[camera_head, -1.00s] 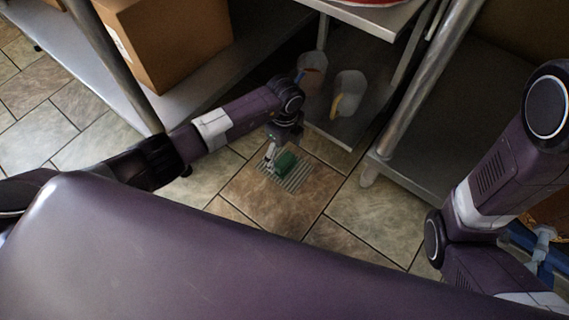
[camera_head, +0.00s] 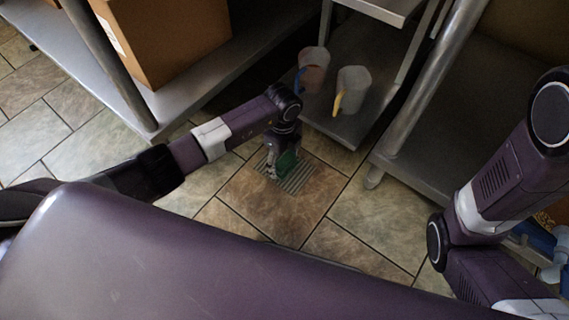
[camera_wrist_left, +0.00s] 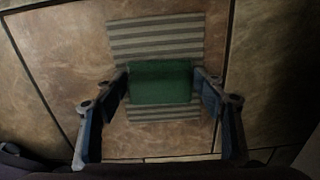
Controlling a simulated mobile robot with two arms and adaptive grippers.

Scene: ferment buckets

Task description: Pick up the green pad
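The green pad (camera_head: 288,160) is at the striped floor drain grate (camera_head: 301,178) and looks tilted up against my left gripper (camera_head: 273,172). In the left wrist view, the pad (camera_wrist_left: 160,82) fills the space between the two fingertips of my left gripper (camera_wrist_left: 161,84), which press at its left and right edges. The grate (camera_wrist_left: 155,32) shows above and below the pad. I cannot tell how far the pad is off the grate. My right arm stands at the right of the head view; its gripper is not visible.
A metal shelf (camera_head: 338,122) beyond the grate holds a jug with a blue handle (camera_head: 313,70) and a jug with a yellow handle (camera_head: 352,91). A cardboard box (camera_head: 175,40) sits on the left shelf. The tiled floor around the grate is clear.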

